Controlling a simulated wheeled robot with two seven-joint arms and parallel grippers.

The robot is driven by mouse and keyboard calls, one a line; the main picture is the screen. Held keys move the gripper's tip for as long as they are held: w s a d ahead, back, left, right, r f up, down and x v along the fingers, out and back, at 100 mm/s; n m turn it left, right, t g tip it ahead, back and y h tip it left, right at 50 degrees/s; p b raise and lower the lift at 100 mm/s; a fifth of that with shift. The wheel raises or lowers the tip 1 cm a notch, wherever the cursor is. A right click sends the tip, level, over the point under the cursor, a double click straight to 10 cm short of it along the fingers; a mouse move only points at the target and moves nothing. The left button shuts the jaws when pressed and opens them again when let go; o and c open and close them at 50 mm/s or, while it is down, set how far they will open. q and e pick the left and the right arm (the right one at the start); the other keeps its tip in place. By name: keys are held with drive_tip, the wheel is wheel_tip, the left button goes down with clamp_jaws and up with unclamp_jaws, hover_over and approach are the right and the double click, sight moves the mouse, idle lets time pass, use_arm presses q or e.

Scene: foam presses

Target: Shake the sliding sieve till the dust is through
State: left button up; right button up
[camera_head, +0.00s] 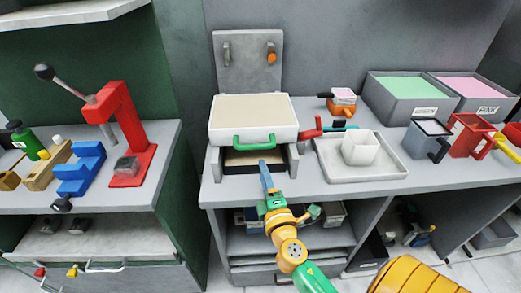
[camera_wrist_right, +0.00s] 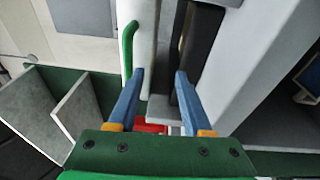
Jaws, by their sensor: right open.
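The sliding sieve (camera_head: 226,132) is a white, shallow box on the middle bench, filled with pale beige material, with a green handle (camera_head: 254,143) on its front. It sits on a grey frame (camera_head: 215,160) with a dark opening below. My right gripper (camera_head: 266,170) is just below and in front of the handle. In the right wrist view the gripper (camera_wrist_right: 159,75) has its blue fingers apart with nothing held. There the handle (camera_wrist_right: 128,48) lies beyond the left fingertip, not between the fingers. My left gripper is not in view.
A white tray (camera_head: 390,173) with a white cup (camera_head: 360,148) stands right of the sieve. Small pots and bins of green (camera_head: 398,86) and pink (camera_head: 470,86) material are farther right. A red press (camera_head: 130,165) and blue block (camera_head: 80,170) stand on the left bench.

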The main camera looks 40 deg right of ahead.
sight(255, 147)
drive_tip(key=w+r+h+p, duration=0.1)
drive_tip(key=w+r+m+h+p, duration=0.1)
drive_tip(key=w+r, duration=0.1)
drive_tip(key=w+d+r+m+h+p, duration=0.1)
drive_tip(key=w+r+h, duration=0.1)
drive_tip(key=shift+w, duration=0.2)
drive_tip(key=shift+w+d, duration=0.15)
drive_tip(key=shift+w, duration=0.25)
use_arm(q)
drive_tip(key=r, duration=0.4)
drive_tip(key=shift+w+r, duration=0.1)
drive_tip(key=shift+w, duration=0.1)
use_arm(e)
drive_tip(key=shift+s, duration=0.1)
clamp_jaws()
